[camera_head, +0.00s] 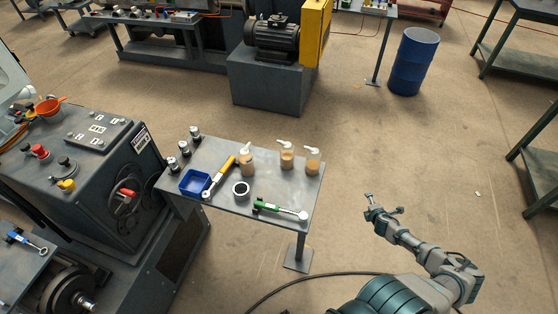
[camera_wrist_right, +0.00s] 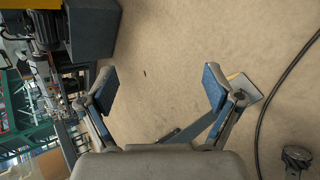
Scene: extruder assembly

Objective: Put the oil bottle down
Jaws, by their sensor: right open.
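Three oil bottles with white spouts and amber contents stand upright on the small grey table: one at the left (camera_head: 247,162), one in the middle (camera_head: 287,157) and one at the right (camera_head: 313,163). My right gripper (camera_head: 383,205) is to the right of the table, apart from it and from the bottles. In the right wrist view the right gripper (camera_wrist_right: 160,88) is open, with only bare floor between its fingers. No bottle can be made out in that view. My left gripper is not in view.
The table (camera_head: 225,198) also holds a blue bin (camera_head: 195,183), a yellow-handled tool (camera_head: 220,177), a dark ring (camera_head: 241,189), a green-handled tool (camera_head: 279,209) and several small cylinders (camera_head: 184,149). A machine (camera_head: 100,180) stands left. Floor right of the table is clear.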

